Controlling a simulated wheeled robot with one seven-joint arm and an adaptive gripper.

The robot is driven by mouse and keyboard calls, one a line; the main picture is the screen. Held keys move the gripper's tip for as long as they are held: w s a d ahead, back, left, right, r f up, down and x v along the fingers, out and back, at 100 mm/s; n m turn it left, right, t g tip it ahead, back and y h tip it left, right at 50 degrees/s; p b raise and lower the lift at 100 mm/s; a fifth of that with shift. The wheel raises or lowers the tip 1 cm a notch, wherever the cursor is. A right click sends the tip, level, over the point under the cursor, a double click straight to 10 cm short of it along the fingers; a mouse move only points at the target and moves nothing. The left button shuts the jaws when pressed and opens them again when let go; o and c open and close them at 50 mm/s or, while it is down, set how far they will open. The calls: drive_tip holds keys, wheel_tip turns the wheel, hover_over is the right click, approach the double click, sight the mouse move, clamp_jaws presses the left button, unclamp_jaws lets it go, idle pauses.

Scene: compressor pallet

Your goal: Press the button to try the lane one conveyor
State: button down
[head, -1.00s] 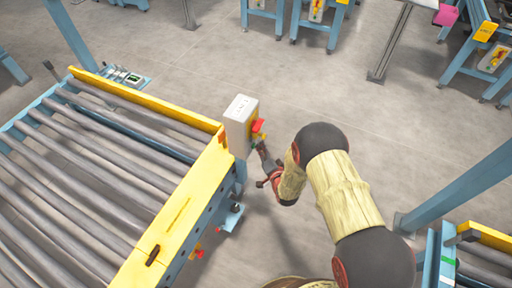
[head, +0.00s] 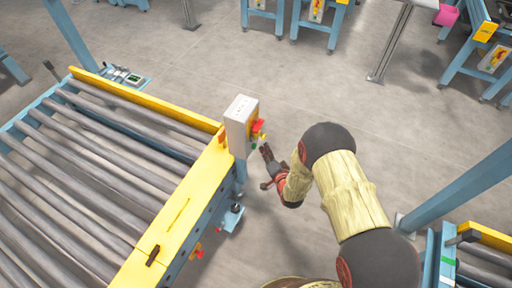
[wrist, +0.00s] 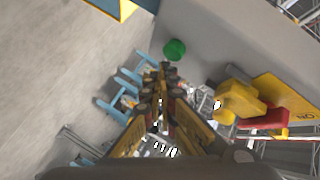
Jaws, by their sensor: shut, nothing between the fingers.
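The grey control box (head: 240,124) stands at the corner of the roller conveyor (head: 110,190) in the head view. Its right face carries a red and yellow switch, and a small green button (head: 254,146) shows low on it. In the wrist view the green button (wrist: 174,49) is round and lies just beyond my fingertips, slightly right of them. The yellow and red switch (wrist: 245,108) is to the right there. My gripper (wrist: 160,72) is shut and empty. In the head view my gripper (head: 265,150) is beside the box, with a small gap to the button.
The yellow conveyor rail (head: 185,205) runs below the box. A blue post (head: 470,185) stands at the right, near another conveyor. Blue stands (head: 320,20) are at the back. The floor right of the box is open.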

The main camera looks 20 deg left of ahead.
drive_tip(key=d, duration=0.5)
drive_tip(key=shift+s, duration=0.25)
idle(0.8)
